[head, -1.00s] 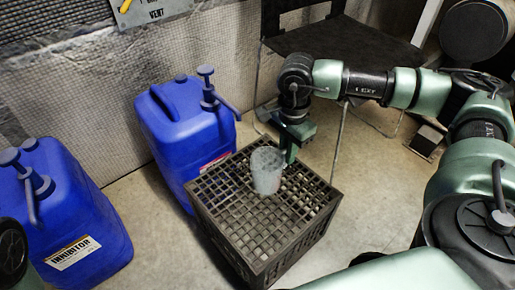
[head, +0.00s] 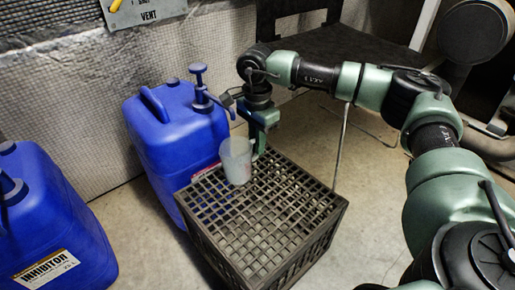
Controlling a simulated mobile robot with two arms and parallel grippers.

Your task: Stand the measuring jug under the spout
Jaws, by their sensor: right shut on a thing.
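The measuring jug (head: 236,163) is a small translucent grey cup, upright at the crate's far left edge. My right gripper (head: 254,146) is shut on its right side. I cannot tell whether the jug's base touches the crate top or hangs just above it. The blue container behind the crate (head: 180,130) has a pump (head: 199,82) with a spout (head: 222,104) that slants down to the right. In the picture the spout's tip is just above the jug's rim; their depth alignment is hard to judge. My left gripper is out of view.
The black lattice crate (head: 262,222) stands on the floor, its top otherwise bare. A second blue container labelled INHIBITOR (head: 60,235) stands at left. A black chair (head: 335,45) is behind my right arm. A quilted wall runs along the back left.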

